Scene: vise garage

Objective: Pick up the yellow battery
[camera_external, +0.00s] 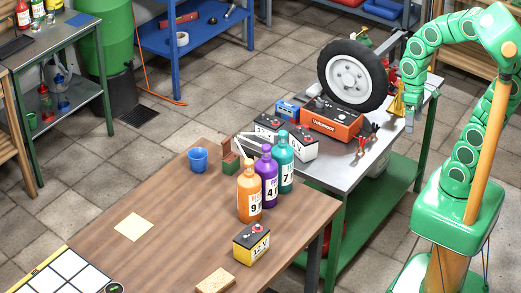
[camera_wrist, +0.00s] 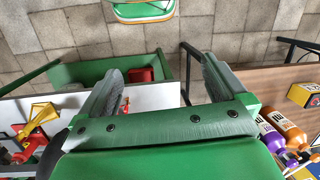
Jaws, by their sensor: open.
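The yellow battery (camera_external: 251,246), with a black top and red terminals, stands upright on the wooden table (camera_external: 150,190) near its right edge, in front of the bottles. It also shows at the right edge of the wrist view (camera_wrist: 303,95), partly cut off. My gripper (camera_wrist: 158,85) is open with nothing between its fingers. In the external view my gripper (camera_external: 409,122) hangs above the right part of the metal bench, far from the battery.
Orange (camera_external: 249,195), purple (camera_external: 266,175) and teal (camera_external: 285,165) bottles stand just behind the battery. A sponge (camera_external: 215,281) lies in front. The metal bench (camera_external: 335,178) holds a wheel (camera_external: 351,76), a red charger (camera_external: 331,120) and white batteries (camera_external: 303,145).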

